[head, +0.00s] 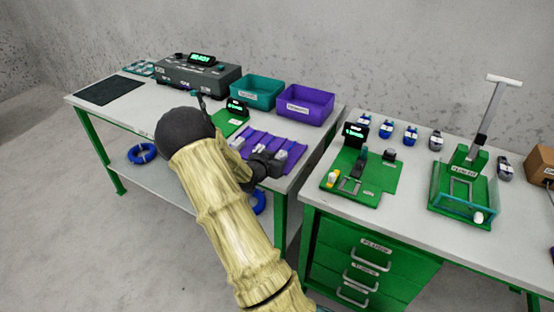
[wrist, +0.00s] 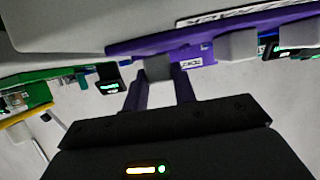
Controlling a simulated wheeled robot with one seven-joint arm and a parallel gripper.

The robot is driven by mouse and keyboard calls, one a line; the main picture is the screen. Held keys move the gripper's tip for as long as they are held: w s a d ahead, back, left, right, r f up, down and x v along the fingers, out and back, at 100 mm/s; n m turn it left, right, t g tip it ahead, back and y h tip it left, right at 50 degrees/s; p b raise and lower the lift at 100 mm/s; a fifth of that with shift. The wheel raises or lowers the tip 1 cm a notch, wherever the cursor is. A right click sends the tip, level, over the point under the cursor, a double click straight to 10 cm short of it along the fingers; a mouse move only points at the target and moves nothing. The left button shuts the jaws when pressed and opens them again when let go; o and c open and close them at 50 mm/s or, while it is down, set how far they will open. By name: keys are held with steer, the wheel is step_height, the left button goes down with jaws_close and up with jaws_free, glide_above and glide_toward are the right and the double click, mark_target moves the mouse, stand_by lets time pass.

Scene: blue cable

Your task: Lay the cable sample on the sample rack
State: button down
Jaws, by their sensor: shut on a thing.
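The purple sample rack (head: 262,140), with raised ridges, lies at the right end of the left table. Several pale grey blocks show along its front edge. My gripper (head: 266,163) is at that front edge. In the wrist view the rack's purple edge (wrist: 125,48) crosses above my gripper (wrist: 158,80), whose two purple fingers are closed on a grey block (wrist: 158,68). This block appears to be an end of the cable sample; the rest of the sample is hidden. I cannot tell whether it touches the rack.
A teal bin (head: 257,92) and a purple bin (head: 304,104) stand behind the rack. A small green stand with a display (head: 236,106) is to its left. The right table (head: 420,165) holds green fixtures and several blue-and-grey parts. A gap separates the tables.

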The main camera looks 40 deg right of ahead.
steer(key=shift+f, duration=0.4)
stand_by(0.3)
steer(key=c, duration=1.1)
jaws_free()
steer(key=shift+o, duration=0.2)
step_height(320, 180, up, 8)
steer(key=p, duration=0.6)
steer(key=shift+a, duration=0.15)
